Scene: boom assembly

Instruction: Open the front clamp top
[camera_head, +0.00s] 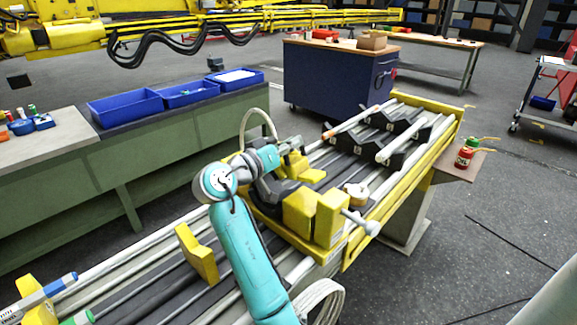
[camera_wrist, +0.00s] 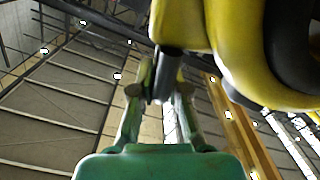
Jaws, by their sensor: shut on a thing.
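The clamp in the head view has yellow blocks (camera_head: 300,214) and dark grey parts on the long bench. In the wrist view a large rounded yellow part (camera_wrist: 240,45) with a black inner face fills the upper right, and a dark handle (camera_wrist: 168,72) sticks out below it. My gripper (camera_wrist: 156,92) is shut on this handle, one finger on each side. In the head view my teal arm reaches over the bench to the clamp, and my wrist hides part of it. The fingertips are hidden there, and I cannot tell how far the top is open.
A grey knobbed rod (camera_head: 362,222) sticks out at the clamp's right. Black V-shaped supports (camera_head: 375,128) with pale tubes lie further back. A separate yellow block (camera_head: 197,254) stands nearer on the bench. Blue bins (camera_head: 126,107) stand on the green cabinet at left. A red can (camera_head: 464,157) stands at right.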

